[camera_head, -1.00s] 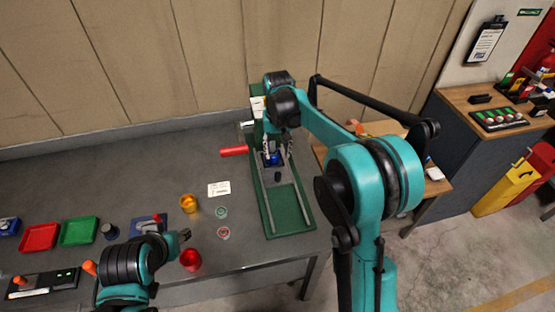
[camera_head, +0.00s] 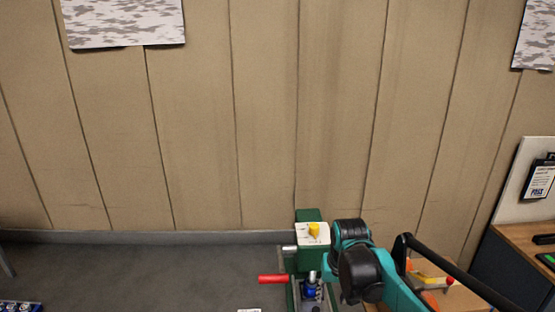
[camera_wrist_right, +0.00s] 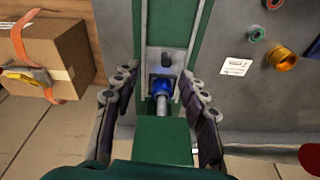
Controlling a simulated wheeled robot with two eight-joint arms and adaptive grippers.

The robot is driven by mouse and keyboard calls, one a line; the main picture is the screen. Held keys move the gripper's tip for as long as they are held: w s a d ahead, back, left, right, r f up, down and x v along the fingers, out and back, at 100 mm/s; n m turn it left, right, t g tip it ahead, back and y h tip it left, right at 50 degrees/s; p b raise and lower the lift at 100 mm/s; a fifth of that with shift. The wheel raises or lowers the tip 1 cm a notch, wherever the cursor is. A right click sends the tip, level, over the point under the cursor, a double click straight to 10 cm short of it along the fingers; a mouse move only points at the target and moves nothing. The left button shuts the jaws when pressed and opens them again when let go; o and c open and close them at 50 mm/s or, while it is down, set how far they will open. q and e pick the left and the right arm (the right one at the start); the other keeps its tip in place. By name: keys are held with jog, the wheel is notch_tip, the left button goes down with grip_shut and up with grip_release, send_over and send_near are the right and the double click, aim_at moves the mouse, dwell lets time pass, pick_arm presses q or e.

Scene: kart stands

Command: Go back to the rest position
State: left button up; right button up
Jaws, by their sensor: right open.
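My right gripper (camera_wrist_right: 162,92) is open in the right wrist view, with one finger at each side of the picture's middle. Between the fingers, farther from the camera, is a blue part (camera_wrist_right: 163,87) with a metal pin on a grey plate of the green stand (camera_wrist_right: 150,18). The fingers do not visibly close on it. In the head view my right arm (camera_head: 358,270) reaches in from the lower right beside the green stand (camera_head: 309,215). The blue part (camera_head: 310,291) shows low there. My left gripper is out of view.
The stand has a red handle (camera_head: 272,279) and a yellow knob (camera_head: 314,229). A cardboard box (camera_wrist_right: 50,52) stands left in the wrist view. A card (camera_wrist_right: 236,66), a green ring (camera_wrist_right: 257,34) and an orange cup (camera_wrist_right: 283,57) lie right.

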jog(key=s+d+f+t+b, duration=0.1)
jog(key=s+f+t, duration=0.1)
jog(key=s, duration=0.7)
jog(key=s+d+f+n+t+b, duration=0.1)
jog(key=s+d+f+t+b, duration=0.1)
jog(key=s, duration=0.7)
notch_tip(320, 180, down, 2)
jog(key=shift+f+t, duration=0.25)
jog(key=shift+t, duration=0.25)
